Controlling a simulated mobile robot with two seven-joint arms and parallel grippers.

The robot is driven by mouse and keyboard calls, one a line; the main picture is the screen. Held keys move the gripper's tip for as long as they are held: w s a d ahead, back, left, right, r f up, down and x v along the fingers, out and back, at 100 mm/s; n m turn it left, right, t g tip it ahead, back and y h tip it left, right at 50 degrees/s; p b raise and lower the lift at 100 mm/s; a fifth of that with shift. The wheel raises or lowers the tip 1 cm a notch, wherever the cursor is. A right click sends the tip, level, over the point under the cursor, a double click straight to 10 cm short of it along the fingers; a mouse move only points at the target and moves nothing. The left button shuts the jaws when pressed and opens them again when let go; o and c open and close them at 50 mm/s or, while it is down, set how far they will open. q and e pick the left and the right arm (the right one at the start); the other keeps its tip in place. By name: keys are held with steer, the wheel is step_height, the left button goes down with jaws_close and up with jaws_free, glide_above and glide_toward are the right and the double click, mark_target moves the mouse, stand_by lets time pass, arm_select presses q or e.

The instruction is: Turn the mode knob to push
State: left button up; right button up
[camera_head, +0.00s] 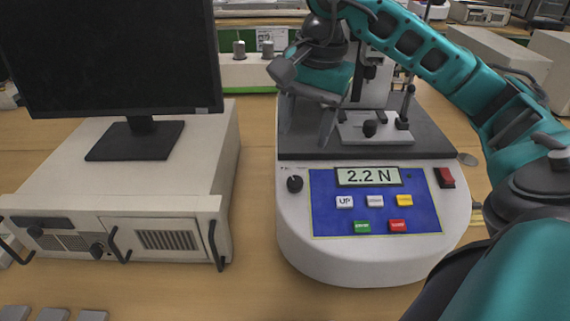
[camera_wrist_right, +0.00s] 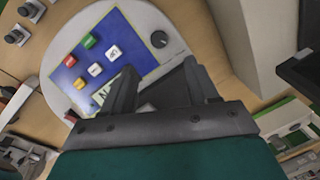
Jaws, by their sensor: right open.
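The mode knob is a small black dial (camera_head: 295,184) on the left of the white tester's front panel, beside the blue keypad. It also shows in the right wrist view (camera_wrist_right: 159,40), beyond the fingertips. The tester (camera_head: 330,266) has a display reading "2.2 N" (camera_head: 368,177). My right gripper (camera_head: 305,132) is above the tester's dark plate, behind and above the knob and apart from it. Its fingers also show in the right wrist view (camera_wrist_right: 157,85), spread with nothing between them. The marks around the knob are too small to read. My left gripper is out of view.
A beige instrument case (camera_head: 190,180) with a black monitor (camera_head: 110,60) on it stands left of the tester. A red switch (camera_head: 444,177) is on the tester's right. A test stand (camera_head: 375,125) rises on the dark plate. The wooden bench in front is mostly bare.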

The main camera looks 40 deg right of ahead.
mark_target(295, 182)
steer(key=f, duration=0.7)
steer(key=w+f+b, duration=0.1)
steer(key=f, duration=0.2)
steer(key=shift+a+f, duration=0.3)
steer(key=shift+f, duration=0.05)
steer(key=shift+w+f, duration=0.1)
steer(key=shift+f, duration=0.45)
steer(key=shift+c, duration=0.4)
